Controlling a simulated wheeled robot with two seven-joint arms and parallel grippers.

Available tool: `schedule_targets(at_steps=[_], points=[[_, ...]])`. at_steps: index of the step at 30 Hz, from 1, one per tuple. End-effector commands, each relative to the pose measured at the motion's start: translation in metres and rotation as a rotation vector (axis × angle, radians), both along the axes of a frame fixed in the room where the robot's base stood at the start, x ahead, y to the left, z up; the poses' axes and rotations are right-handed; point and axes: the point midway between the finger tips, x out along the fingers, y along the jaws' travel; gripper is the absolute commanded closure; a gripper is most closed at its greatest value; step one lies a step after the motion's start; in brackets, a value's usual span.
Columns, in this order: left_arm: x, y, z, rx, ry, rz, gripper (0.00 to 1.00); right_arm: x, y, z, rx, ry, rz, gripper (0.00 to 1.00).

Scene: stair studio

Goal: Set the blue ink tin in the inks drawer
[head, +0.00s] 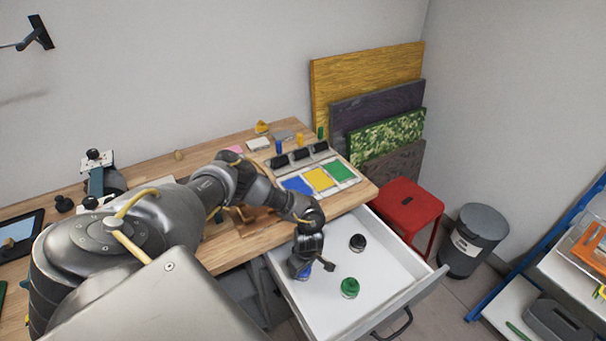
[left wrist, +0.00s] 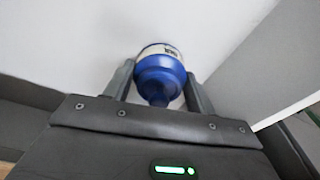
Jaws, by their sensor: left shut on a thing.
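The blue ink tin (left wrist: 160,75) is between the two fingers of my left gripper (left wrist: 160,88) in the left wrist view, and the gripper is shut on it. In the head view the tin (head: 304,273) shows only in part, mostly hidden by my left gripper (head: 310,268). The gripper points down inside the open inks drawer (head: 385,318), near its left side. I cannot tell whether the tin touches the drawer floor. A green tin (head: 349,288) and a black tin (head: 357,242) stand in the drawer to the right. My right gripper is not in view.
The wooden worktop (head: 240,250) lies above the drawer, with a tray of blue, yellow and green pads (head: 319,179) on it. A red stool (head: 409,207) and a grey bin (head: 474,240) stand to the right. The drawer's right part has bare floor.

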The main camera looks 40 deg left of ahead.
Motion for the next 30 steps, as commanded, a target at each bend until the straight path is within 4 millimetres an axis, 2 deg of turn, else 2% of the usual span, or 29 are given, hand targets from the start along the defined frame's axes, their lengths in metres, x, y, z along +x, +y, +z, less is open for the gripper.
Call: schedule_targets(at_steps=[8,9,13,21,25,30], points=[[0.000,0.000,-0.004,0.000,0.000,0.000,0.79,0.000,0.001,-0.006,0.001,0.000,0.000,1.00],[0.000,0.000,-0.003,0.000,0.000,0.000,0.39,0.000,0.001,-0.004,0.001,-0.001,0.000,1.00],[0.000,0.000,-0.003,0.000,0.000,0.001,0.23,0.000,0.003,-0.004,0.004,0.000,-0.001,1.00],[0.000,0.000,-0.002,0.000,0.000,0.001,0.23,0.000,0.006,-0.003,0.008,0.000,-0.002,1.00],[0.000,0.000,0.005,-0.001,-0.001,0.000,0.23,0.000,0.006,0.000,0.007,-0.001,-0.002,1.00],[0.001,-0.004,0.035,-0.001,-0.005,-0.002,0.23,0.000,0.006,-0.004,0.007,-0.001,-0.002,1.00]])
